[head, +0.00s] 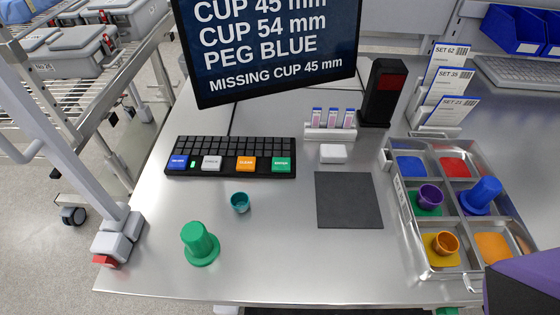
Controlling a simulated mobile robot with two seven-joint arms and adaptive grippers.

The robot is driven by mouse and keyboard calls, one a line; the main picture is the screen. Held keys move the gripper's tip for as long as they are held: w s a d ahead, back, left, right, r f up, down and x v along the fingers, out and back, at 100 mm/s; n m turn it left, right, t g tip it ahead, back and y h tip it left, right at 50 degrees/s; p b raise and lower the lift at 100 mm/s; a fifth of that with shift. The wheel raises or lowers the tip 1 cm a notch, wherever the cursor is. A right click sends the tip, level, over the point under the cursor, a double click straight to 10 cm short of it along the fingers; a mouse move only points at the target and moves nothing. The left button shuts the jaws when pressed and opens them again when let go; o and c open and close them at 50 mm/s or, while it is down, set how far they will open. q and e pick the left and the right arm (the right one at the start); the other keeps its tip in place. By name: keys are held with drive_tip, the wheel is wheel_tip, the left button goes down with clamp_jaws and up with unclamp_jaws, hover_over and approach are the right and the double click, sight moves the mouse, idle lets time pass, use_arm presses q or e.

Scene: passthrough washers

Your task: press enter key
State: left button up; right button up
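A black keyboard (232,146) lies on the steel table, left of the middle. Its front row has several large coloured keys: a blue key (178,162), a white key (212,162), an orange key (246,163) and a green key (281,164). The green key is at the right end, and its small label looks like ENTER. Nothing covers the keys or touches them. No gripper fingers show in the head view. A purple and black part at the lower right edge may be my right arm.
A screen (270,45) above the keyboard reads MISSING CUP 45 mm. A small teal cup (240,202) and a green peg (200,243) stand in front of the keyboard. A grey mat (348,200) and a compartment tray (403,222) with cups lie to the right.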

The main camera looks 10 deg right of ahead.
drive_tip(key=shift+w+r, duration=0.1)
drive_tip(key=shift+w, duration=0.15)
clamp_jaws()
drive_tip(key=shift+w+a+r, duration=0.1)
drive_tip(key=shift+w+r, duration=0.05)
drive_tip(key=shift+w, duration=0.15)
drive_tip(key=shift+s, duration=0.1)
drive_tip(key=shift+s+f, duration=0.25)
drive_tip(key=shift+s, duration=0.25)
drive_tip(key=shift+w, duration=0.1)
